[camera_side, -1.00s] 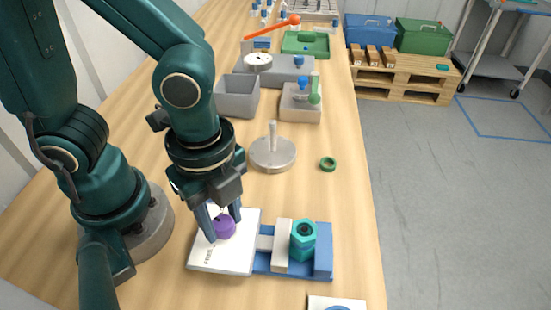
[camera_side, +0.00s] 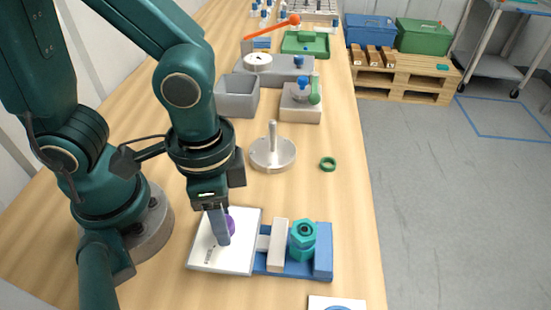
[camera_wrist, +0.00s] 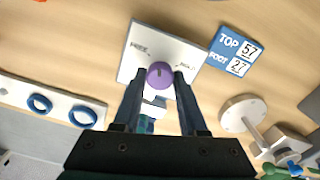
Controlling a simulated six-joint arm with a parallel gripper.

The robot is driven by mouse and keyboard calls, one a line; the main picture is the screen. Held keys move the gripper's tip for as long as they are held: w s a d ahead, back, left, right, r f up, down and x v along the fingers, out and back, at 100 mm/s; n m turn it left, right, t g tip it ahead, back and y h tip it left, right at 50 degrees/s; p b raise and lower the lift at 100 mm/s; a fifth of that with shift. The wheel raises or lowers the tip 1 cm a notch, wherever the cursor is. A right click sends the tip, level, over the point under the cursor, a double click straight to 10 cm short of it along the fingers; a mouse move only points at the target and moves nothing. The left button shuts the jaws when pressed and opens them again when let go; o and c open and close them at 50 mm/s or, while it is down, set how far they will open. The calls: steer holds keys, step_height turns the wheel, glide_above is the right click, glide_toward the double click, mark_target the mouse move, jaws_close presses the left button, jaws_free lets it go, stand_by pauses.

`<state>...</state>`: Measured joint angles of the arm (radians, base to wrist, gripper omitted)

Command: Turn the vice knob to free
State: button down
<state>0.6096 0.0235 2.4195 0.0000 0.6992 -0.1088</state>
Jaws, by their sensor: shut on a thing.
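The purple vice knob (camera_wrist: 160,75) sits on a white plate (camera_side: 207,258) with small dark lettering. It also shows in the side view (camera_side: 232,224), partly hidden behind a finger. My gripper (camera_wrist: 159,77) points down over the plate, with one finger on each side of the knob, shut on it. Beside the plate is the vice, with a blue base (camera_side: 263,266), a pale jaw (camera_side: 279,246) and a blue end block (camera_side: 323,250). A teal hex-shaped vessel (camera_side: 302,240) with a dark opening stands upright between the jaw and the end block.
A grey disc with an upright post (camera_side: 272,153) stands behind the vice. A blue-and-white sign (camera_wrist: 236,51) lies near the plate.

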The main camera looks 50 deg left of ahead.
steer(key=n, duration=0.6)
steer(key=shift+n, duration=0.4)
stand_by(0.3)
steer(key=shift+c, duration=2.2)
jaws_free()
steer(key=shift+r, duration=0.15)
steer(key=shift+r, duration=2.45)
